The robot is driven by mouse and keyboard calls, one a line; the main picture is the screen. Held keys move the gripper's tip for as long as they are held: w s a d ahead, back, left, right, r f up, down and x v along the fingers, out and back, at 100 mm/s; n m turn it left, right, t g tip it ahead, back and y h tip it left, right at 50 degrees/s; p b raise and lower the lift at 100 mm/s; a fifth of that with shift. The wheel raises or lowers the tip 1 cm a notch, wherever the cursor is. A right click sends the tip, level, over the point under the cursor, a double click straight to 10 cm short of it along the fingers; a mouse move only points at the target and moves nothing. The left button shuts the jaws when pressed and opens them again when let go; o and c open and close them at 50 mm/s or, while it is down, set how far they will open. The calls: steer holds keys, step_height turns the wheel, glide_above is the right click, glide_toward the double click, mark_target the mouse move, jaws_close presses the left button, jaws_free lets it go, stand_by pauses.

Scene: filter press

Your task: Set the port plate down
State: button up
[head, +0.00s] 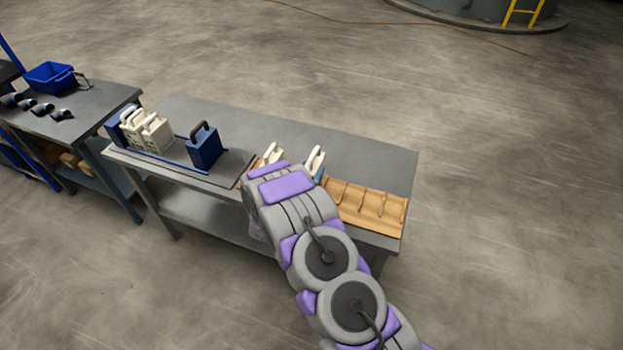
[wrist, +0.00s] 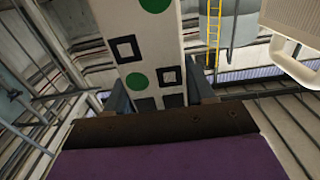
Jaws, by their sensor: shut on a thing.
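In the wrist view my gripper (wrist: 161,92) has its two dark fingers on either side of a white plate (wrist: 148,45) marked with green discs and black squares. I take it to be the port plate; it runs up out of the frame. In the head view my arm hides the gripper and most of what it holds. The grey bench (head: 345,150) carries a wooden slotted rack (head: 366,203) at its front right. Two pale handles, left (head: 271,154) and right (head: 315,160), show just beyond my arm. I cannot tell whether either belongs to the held plate.
A press stack of cream plates (head: 152,132) and a dark blue handled block (head: 204,148) stand at the bench's left. A second bench at far left holds a blue bin (head: 50,76) and black fittings. The bench's back right is clear.

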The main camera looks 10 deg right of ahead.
steer(key=f, duration=0.1)
steer(key=a+f, duration=0.1)
steer(key=f, duration=0.1)
steer(key=shift+b, duration=0.35)
steer(key=shift+d+f, duration=0.1)
steer(key=shift+f, duration=0.2)
steer(key=shift+d+r, duration=0.1)
steer(key=shift+d, duration=0.25)
steer(key=o, duration=1)
steer(key=shift+d, duration=0.1)
steer(key=o, duration=0.3)
steer(key=shift+a, duration=0.45)
steer(key=shift+p+v, duration=0.55)
steer(key=shift+v, duration=5.35)
